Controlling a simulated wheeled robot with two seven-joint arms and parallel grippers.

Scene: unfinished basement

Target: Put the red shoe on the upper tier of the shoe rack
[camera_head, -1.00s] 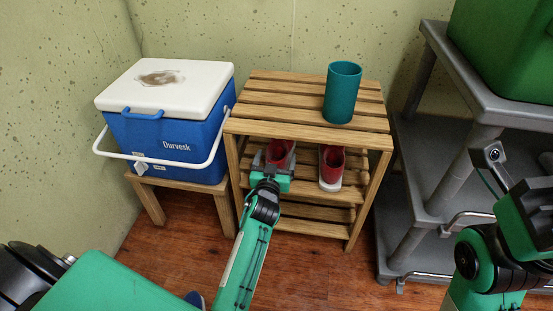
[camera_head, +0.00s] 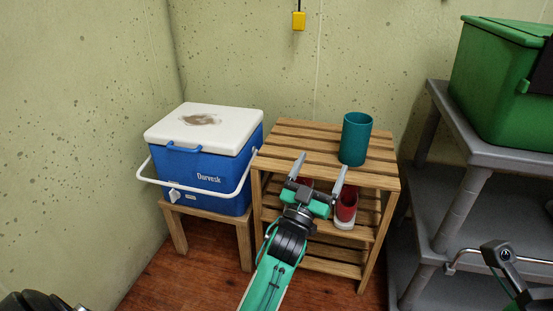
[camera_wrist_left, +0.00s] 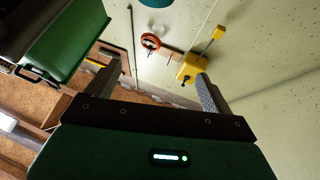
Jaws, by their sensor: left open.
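One red shoe (camera_head: 346,206) with a white sole stands on the tier just under the top of the wooden shoe rack (camera_head: 384,181). Another red shoe (camera_head: 306,182) shows only as a small patch behind my left gripper, to the left of the first. My left gripper (camera_head: 320,163) is open, with its two fingers apart, in front of the rack at about the height of its top. In the left wrist view nothing is seen between the fingers (camera_wrist_left: 158,72). My right gripper is not in view; only part of my right arm shows at lower right.
A teal cylinder (camera_head: 356,139) stands on the rack's top, right of my left gripper. A blue and white cooler (camera_head: 207,177) sits on a small wooden stand (camera_head: 245,241) at left. A grey shelf cart (camera_head: 445,185) with a green bin (camera_head: 500,90) stands at right.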

